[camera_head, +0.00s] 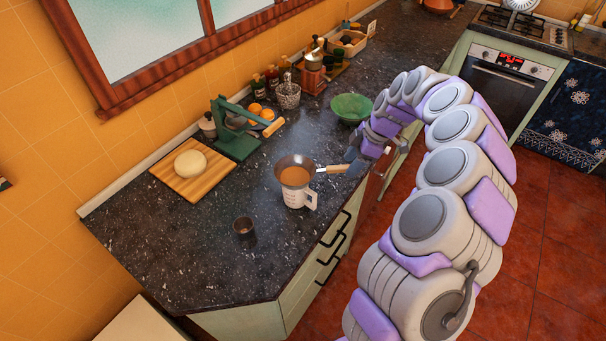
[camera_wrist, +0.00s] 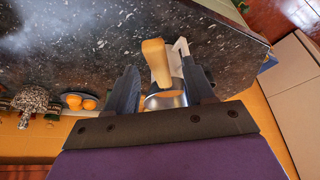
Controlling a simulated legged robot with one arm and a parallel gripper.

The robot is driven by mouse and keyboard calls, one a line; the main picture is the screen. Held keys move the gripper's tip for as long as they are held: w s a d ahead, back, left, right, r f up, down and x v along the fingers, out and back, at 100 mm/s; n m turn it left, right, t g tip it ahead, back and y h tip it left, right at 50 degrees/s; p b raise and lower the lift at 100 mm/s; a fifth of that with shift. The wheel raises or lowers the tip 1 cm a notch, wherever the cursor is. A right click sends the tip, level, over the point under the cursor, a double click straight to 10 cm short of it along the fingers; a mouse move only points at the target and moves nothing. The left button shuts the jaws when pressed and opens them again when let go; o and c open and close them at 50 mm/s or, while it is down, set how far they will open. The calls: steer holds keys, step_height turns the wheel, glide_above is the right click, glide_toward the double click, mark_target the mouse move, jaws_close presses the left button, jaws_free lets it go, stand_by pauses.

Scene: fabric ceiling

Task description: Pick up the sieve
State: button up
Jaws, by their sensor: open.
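The sieve (camera_head: 296,162) has a round metal bowl and a light wooden handle that points right, towards my gripper. My gripper (camera_head: 355,160) is at the end of the handle, above the counter's front edge. In the wrist view, my gripper (camera_wrist: 160,88) is open, and the sieve's wooden handle (camera_wrist: 154,60) shows in the gap between the two fingers. Part of the metal bowl (camera_wrist: 165,101) shows below it. I cannot tell whether a finger touches the handle.
The dark speckled counter (camera_head: 190,245) holds a small dark cup (camera_head: 243,226), a green bowl (camera_head: 351,107), a green press (camera_head: 235,130) and a wooden board (camera_head: 165,178) with dough. Drawers with black handles (camera_head: 335,240) lie below the front edge. The counter's front left is mostly clear.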

mark_target(348, 166)
steer(key=x, duration=0.3)
jaws_close()
stand_by(0.5)
